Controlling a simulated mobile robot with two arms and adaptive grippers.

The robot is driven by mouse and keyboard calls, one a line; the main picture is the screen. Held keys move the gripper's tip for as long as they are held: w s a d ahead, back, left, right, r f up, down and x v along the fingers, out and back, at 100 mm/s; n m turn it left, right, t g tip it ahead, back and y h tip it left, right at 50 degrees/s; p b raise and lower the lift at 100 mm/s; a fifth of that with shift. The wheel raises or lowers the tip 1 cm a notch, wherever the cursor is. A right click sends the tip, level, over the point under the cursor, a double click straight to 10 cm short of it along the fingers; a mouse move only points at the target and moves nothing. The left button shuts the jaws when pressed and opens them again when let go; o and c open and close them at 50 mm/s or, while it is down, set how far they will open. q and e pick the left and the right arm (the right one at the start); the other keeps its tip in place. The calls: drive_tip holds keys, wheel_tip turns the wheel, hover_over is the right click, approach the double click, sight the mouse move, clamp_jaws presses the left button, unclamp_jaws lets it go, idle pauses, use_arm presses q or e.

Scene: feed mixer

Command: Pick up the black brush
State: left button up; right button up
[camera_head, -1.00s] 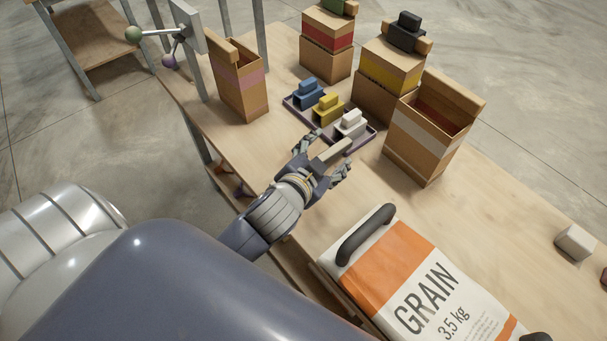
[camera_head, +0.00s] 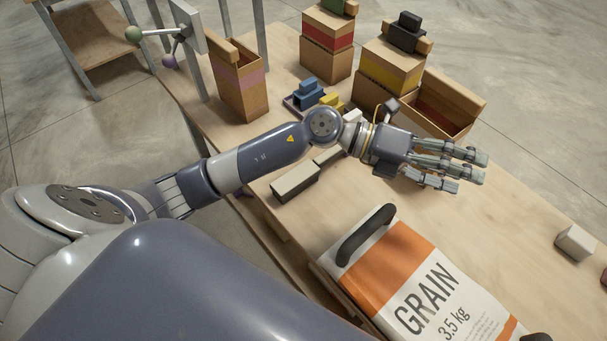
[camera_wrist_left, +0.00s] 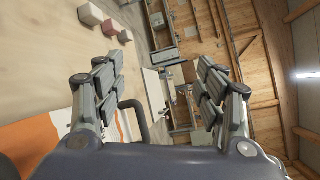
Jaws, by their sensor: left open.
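No thing in view is plainly a black brush. A long block with a pale top and dark side (camera_head: 295,181) lies on the table near its front edge, below my left forearm; I cannot tell if it is the brush. A black stepped piece (camera_head: 406,34) sits on the yellow-banded box (camera_head: 391,66) at the back. My left gripper (camera_head: 470,168) is open and empty above the table, to the right of the long block, its fingers pointing right. The left wrist view (camera_wrist_left: 160,95) shows its fingers apart with nothing between them. My right gripper is out of view.
A grain bag (camera_head: 440,290) with a dark handle (camera_head: 366,236) lies in front. Open boxes (camera_head: 240,80) (camera_head: 463,98) stand behind.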

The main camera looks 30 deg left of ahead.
use_arm(q)
drive_tip(key=a+f+m+g+y, duration=0.2)
drive_tip(key=a+f+y, duration=0.2)
drive_tip(key=f, duration=0.2)
drive_tip(key=g+y, duration=0.2)
drive_tip(key=y, duration=1.1)
hover_over(314, 163)
wheel_tip(314, 163, down, 7)
drive_tip(key=f, duration=0.2)
drive_tip(key=f+p, duration=0.1)
drive_tip(key=f, duration=0.1)
drive_tip(key=shift+s+a, duration=0.1)
drive_tip(key=shift+s, duration=0.2)
drive_tip(key=f, duration=0.2)
drive_tip(key=f+p, duration=0.2)
drive_tip(key=f, duration=0.1)
drive_tip(key=shift+w+d+f, duration=0.2)
drive_tip(key=shift+w+f, duration=0.05)
drive_tip(key=shift+f, duration=0.3)
drive_tip(key=c, duration=1.4)
drive_tip(key=shift+c, duration=0.2)
drive_tip(key=shift+r, duration=0.1)
